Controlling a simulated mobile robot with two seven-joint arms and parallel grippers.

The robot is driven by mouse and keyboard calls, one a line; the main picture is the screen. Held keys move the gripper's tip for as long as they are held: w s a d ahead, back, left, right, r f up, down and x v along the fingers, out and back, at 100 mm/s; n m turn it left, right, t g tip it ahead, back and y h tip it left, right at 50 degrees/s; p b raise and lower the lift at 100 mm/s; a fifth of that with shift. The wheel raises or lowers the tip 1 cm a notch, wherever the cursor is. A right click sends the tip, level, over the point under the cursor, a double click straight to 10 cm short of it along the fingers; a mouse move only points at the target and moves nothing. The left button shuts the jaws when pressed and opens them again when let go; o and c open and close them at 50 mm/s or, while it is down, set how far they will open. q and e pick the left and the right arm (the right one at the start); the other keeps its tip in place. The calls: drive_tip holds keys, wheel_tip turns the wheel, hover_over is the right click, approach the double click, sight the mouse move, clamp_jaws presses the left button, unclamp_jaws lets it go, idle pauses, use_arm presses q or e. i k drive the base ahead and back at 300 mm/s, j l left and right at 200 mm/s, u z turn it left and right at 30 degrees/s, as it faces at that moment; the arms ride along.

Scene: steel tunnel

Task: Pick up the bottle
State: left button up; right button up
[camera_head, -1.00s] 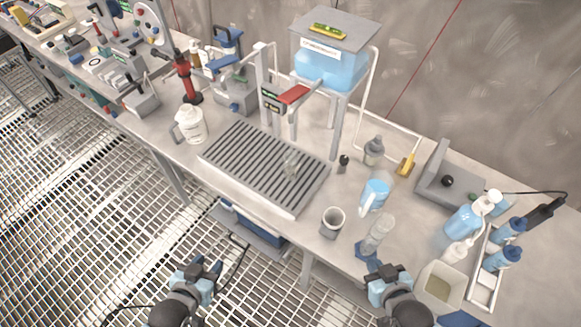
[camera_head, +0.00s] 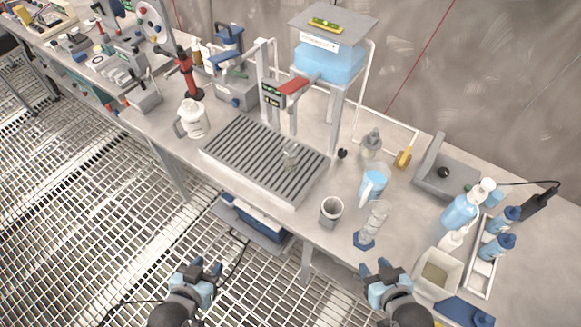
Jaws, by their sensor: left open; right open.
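Several bottles stand on the steel bench, and I cannot tell which one is meant. A small clear bottle (camera_head: 290,154) is on the slotted grate. A grey-topped clear bottle (camera_head: 371,144) stands behind the blue-filled jug (camera_head: 372,186). A large blue wash bottle (camera_head: 460,212) with a white top stands at the right, beside blue bottles (camera_head: 499,247) in a white rack. My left gripper (camera_head: 201,270) is open and empty in front of the bench, over the floor grating. My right gripper (camera_head: 379,271) is open and empty near the front edge, below the clear cylinder. Neither touches a bottle.
A grey cup (camera_head: 331,212), a clear cylinder (camera_head: 376,222) on a blue base and a square beige container (camera_head: 437,272) stand near the front edge. The grate (camera_head: 250,155) fills the middle. A raised blue tank (camera_head: 328,63) stands behind it. A white pitcher (camera_head: 192,118) is left.

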sight(292, 157)
drive_tip(key=k+z, duration=0.3)
drive_tip(key=k+l+z, duration=0.1)
drive_tip(key=z, duration=0.2)
drive_tip(key=j+z, duration=0.65)
drive_tip(key=k+j, duration=0.1)
drive_tip(key=j, duration=2.05)
drive_tip(key=k+j, duration=0.15)
drive_tip(key=j, duration=0.9)
drive_tip(key=i+j, duration=0.4)
drive_tip(key=i+j+z, duration=0.05)
drive_tip(key=j, duration=0.05)
